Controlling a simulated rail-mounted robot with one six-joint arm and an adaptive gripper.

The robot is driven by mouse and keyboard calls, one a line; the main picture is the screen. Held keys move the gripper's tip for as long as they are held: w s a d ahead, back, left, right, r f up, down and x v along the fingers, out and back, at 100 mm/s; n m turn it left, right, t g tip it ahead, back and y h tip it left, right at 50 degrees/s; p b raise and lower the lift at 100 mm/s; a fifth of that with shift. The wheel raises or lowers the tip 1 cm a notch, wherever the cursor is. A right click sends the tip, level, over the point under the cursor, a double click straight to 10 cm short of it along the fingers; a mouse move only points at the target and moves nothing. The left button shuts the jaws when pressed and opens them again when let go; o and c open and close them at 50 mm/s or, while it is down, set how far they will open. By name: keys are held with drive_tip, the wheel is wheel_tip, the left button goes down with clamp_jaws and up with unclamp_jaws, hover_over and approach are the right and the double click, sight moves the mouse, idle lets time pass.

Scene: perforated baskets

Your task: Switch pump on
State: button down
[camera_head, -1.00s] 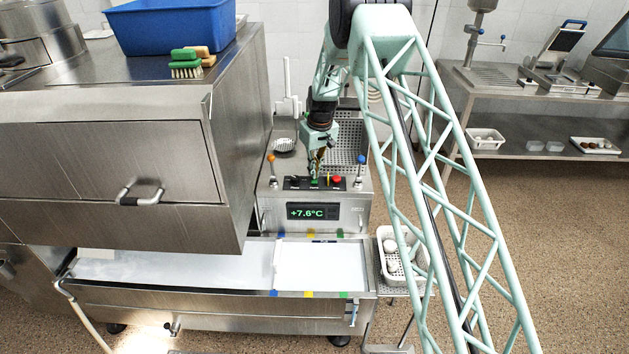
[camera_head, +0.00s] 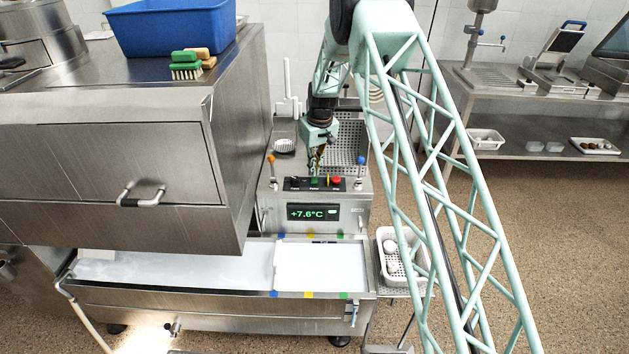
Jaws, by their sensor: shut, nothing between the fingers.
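The control panel (camera_head: 295,185) is a black strip on top of the steel unit, behind a green display (camera_head: 313,212) that reads +7.6°C. A green control (camera_head: 314,181) sits mid-strip and a red button (camera_head: 336,181) sits to its right. My gripper (camera_head: 315,168) points down just above the green control, shut and empty. It appears apart from the control, though the gap is small. The labels on the strip are too small to read, so I cannot tell which control is the pump's.
Levers with an orange knob (camera_head: 271,160) and a blue knob (camera_head: 360,160) flank the panel. A steel cabinet (camera_head: 110,160) stands close on the left. A white perforated basket (camera_head: 383,235) with pale round items sits at the right. The water bath (camera_head: 180,270) lies in front.

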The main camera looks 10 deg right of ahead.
drive_tip(key=shift+r+p, duration=0.7)
drive_tip(key=shift+r, duration=1.8)
drive_tip(key=shift+r, duration=0.1)
wheel_tip(320, 180, up, 21)
hover_over(315, 179)
drive_tip(key=s, duration=1.2)
drive_tip(key=s+r+m+t+b, duration=0.1)
drive_tip(key=s+r+m, duration=0.1)
drive_tip(key=s+r, duration=1.6)
drive_tip(key=s, duration=0.9)
drive_tip(key=s+r, duration=0.2)
drive_tip(key=s, duration=0.9)
drive_tip(key=s+f+m+t+b, duration=0.1)
drive_tip(key=s+f, duration=0.2)
drive_tip(key=s, duration=1.9)
drive_tip(key=shift+h+b, duration=0.3)
